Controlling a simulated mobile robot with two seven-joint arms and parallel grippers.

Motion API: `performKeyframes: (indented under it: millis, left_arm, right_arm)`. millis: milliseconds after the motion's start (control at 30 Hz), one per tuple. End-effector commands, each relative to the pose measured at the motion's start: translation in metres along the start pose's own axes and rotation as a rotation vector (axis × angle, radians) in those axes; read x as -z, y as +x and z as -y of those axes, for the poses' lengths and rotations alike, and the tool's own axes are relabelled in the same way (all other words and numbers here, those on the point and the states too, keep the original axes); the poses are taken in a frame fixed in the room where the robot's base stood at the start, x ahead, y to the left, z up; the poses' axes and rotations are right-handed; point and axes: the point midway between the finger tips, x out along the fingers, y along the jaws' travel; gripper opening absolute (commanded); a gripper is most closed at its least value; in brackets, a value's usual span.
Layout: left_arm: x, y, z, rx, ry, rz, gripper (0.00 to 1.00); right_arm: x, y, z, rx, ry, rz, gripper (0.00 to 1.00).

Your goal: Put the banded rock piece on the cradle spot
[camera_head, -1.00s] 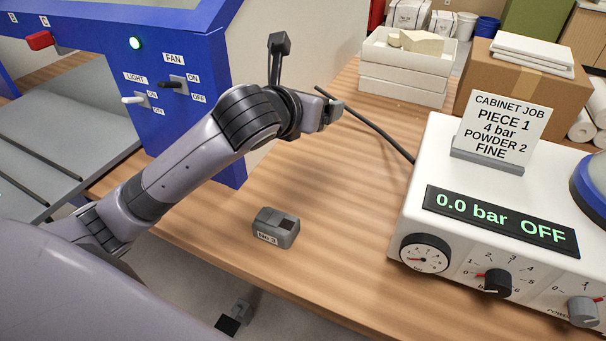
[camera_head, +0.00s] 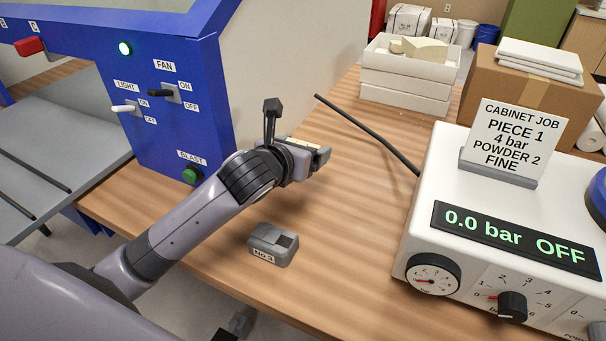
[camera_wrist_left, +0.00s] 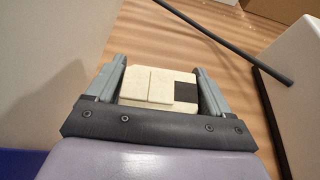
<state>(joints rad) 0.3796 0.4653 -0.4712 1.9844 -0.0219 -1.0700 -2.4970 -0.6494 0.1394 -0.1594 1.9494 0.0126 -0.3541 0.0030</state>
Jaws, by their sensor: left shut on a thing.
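My left gripper (camera_head: 312,154) is shut on a cream block with a dark brown band near one end, the banded rock piece (camera_wrist_left: 155,88). In the left wrist view the piece sits between the two fingers (camera_wrist_left: 160,74), with its near side hidden by the gripper body. In the head view only a sliver of the piece (camera_head: 303,143) shows. The gripper is above the wooden table, to the right of the blue cabinet. I cannot make out a cradle spot in either view. My right gripper is not in view.
A grey block marked No 3 (camera_head: 272,245) lies near the table's front edge. The blue cabinet (camera_head: 180,125) stands left. A white control unit (camera_head: 445,190) and a dark hose (camera_head: 370,135) are right. A white tray (camera_head: 405,95) stands behind. The table middle (camera_head: 345,215) is clear.

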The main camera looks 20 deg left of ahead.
Motion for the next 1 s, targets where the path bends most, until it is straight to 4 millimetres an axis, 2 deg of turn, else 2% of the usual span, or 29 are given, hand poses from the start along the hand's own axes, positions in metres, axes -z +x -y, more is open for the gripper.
performKeyframes:
  millis: [467, 900, 933, 967, 1000]
  left_arm:
    - [0.052, 0.022, 0.001, 0.002, -0.002, 0.002, 0.38]
    - [0.057, 0.024, 0.0, 0.001, 0.003, 0.005, 0.38]
    - [0.058, 0.024, 0.0, 0.001, 0.002, 0.003, 0.9]
    - [0.058, 0.024, 0.0, 0.001, 0.002, 0.003, 1.0]
    - [0.058, 0.024, 0.0, 0.001, 0.001, 0.002, 1.0]
  right_arm:
    - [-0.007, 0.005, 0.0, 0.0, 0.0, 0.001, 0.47]
    - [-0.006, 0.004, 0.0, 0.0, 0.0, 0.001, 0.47]
    - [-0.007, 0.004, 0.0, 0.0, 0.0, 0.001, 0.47]
    - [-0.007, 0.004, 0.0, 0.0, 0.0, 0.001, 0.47]
    - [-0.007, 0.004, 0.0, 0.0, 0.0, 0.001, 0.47]
